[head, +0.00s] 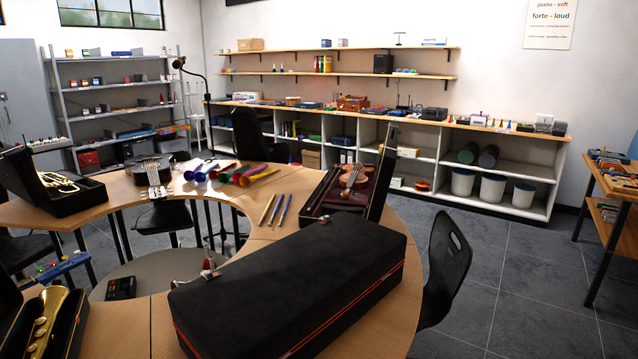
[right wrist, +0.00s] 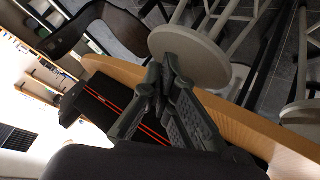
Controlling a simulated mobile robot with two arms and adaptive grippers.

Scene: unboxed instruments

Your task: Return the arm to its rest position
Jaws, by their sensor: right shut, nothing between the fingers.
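My right gripper (right wrist: 158,78) shows in the right wrist view. Its dark fingers are shut together with nothing between them. It is in front of a black case with red trim (right wrist: 92,108) and the curved wooden table edge (right wrist: 235,117). I cannot tell whether it touches either. Neither gripper shows in the head view, where a large closed black case with red trim (head: 290,275) lies on the near part of the curved table (head: 130,325). My left gripper is in neither view.
An open violin case (head: 375,190), several coloured tubes (head: 232,174), an open brass instrument case (head: 85,192) and a case with a golden horn (head: 45,320) are on the table. A black chair (head: 447,255) stands right of it. Open floor (head: 530,270) lies farther right.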

